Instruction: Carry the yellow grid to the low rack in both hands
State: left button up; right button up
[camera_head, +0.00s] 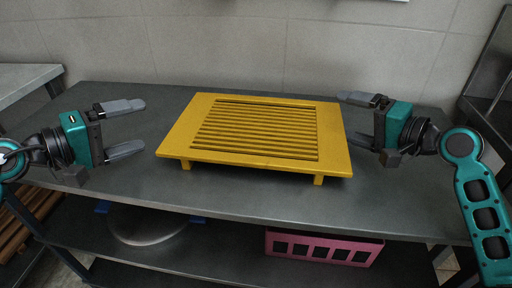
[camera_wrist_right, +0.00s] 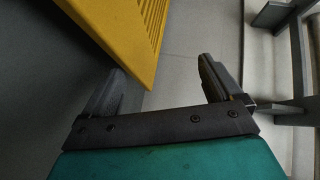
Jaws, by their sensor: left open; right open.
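The yellow grid (camera_head: 172,148) is a flat slatted frame on short legs, standing on the dark grey table in the middle of the head view. Its edge and slats also show in the right wrist view (camera_wrist_right: 123,38). My left gripper (camera_head: 134,127) is open and empty, apart from the grid's left side, its fingers pointing toward it. My right gripper (camera_head: 350,118) is open close to the grid's right edge; in the right wrist view its fingers (camera_wrist_right: 165,82) stand apart with the grid's corner just ahead of or between them. I cannot tell whether they touch it. I cannot identify the low rack for certain.
The grey table (camera_head: 130,185) has bare room around the grid. On the shelf below lie a pink crate with openings (camera_head: 375,246) and a round grey metal item (camera_head: 148,232). Another surface (camera_head: 25,78) stands at left, and dark metal framework (camera_head: 490,105) at right.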

jog(key=v, duration=1.1)
jog(key=shift+s, duration=0.1)
